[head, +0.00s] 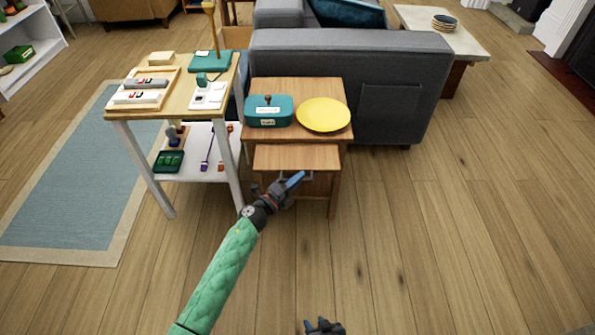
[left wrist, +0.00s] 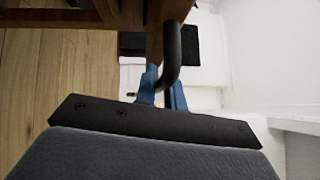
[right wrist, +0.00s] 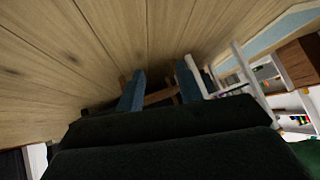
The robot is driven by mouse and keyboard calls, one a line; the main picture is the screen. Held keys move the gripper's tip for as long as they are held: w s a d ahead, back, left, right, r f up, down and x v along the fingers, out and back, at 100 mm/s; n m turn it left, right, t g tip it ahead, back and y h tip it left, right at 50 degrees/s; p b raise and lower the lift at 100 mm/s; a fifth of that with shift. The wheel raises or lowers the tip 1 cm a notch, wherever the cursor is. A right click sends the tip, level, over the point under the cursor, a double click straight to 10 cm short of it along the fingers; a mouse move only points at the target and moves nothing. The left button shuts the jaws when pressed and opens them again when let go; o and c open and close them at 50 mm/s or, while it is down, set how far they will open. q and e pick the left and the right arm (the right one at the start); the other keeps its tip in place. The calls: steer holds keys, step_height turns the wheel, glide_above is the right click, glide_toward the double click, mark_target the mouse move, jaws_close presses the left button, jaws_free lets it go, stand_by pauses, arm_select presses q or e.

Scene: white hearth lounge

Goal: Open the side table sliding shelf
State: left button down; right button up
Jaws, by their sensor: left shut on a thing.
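The side table (head: 268,93) is wooden and stands in front of the grey sofa. Its sliding shelf (head: 296,157) is a wooden board below the tabletop, and its upper face shows in front of the tabletop's front edge, so it stands partly out. My left gripper (head: 292,182) is at the shelf's front. In the left wrist view its blue fingers (left wrist: 162,88) are shut on the shelf's dark curved handle (left wrist: 171,55). My right gripper (head: 323,326) is low at the bottom of the head view. Its fingers (right wrist: 160,88) are apart and empty in the right wrist view.
A teal box (head: 269,111) and a yellow plate (head: 323,115) rest on the side table. A white-legged table (head: 120,113) with several items stands close to its left. The wooden floor (head: 430,230) in front and to the right is clear.

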arm_select(q)
steer(key=s, duration=0.2)
steer(key=shift+s+a+p, duration=0.1)
steer(key=shift+s+p, duration=0.2)
steer(key=shift+s, duration=0.1)
steer(key=shift+s+p, duration=0.4)
steer(key=shift+s, duration=1.5)
arm_select(e)
steer(key=shift+s+g, duration=0.4)
steer(key=shift+s, duration=0.4)
arm_select(q)
steer(key=shift+f, duration=0.1)
steer(key=c, duration=1.5)
jaws_free()
steer(key=r+v, duration=0.1)
steer(key=v, duration=0.6)
steer(key=shift+s+a+f, duration=0.25)
steer(key=shift+s+f, duration=0.05)
steer(key=shift+f, duration=0.2)
arm_select(e)
steer(key=shift+w+d+f, duration=0.1)
steer(key=shift+f, duration=0.1)
